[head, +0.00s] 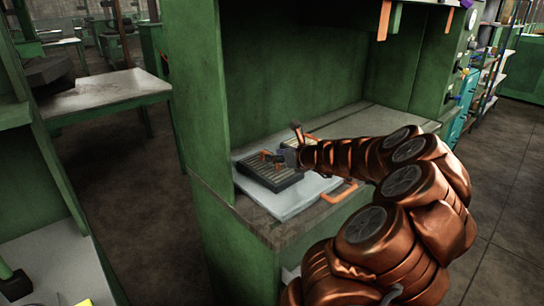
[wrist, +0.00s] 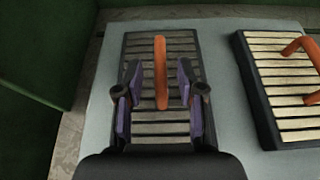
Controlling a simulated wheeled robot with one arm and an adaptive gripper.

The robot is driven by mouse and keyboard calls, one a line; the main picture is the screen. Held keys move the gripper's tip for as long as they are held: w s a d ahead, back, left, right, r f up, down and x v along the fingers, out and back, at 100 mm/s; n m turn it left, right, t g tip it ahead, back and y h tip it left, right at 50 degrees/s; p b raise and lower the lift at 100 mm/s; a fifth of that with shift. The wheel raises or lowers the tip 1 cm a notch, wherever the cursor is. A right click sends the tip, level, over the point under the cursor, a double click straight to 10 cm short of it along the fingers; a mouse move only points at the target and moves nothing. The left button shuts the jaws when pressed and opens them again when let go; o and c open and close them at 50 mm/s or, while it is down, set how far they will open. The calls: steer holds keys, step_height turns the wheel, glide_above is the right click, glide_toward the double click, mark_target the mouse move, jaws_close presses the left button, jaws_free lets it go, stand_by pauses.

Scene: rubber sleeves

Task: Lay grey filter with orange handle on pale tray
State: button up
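A grey filter with dark slats and an orange handle lies on the pale tray in the wrist view (wrist: 160,42). In the head view the grey filter (head: 270,176) is at the tray's left part, and the pale tray (head: 292,205) lies on the green cabinet's worktop. My gripper (wrist: 158,82) is open above the filter, one finger on each side of the orange handle (wrist: 160,72), with gaps visible on both sides. In the head view my gripper (head: 279,158) is over the filter and partly hides it.
A second filter with cream slats (wrist: 283,88) and an orange handle lies to the right on the tray, apart from the grey one. The cabinet's green side wall (head: 198,90) stands close at the left. An orange loop (head: 340,193) shows at the tray's right.

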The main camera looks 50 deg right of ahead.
steer(key=v, duration=0.8)
steer(key=shift+s, duration=0.15)
stand_by(0.6)
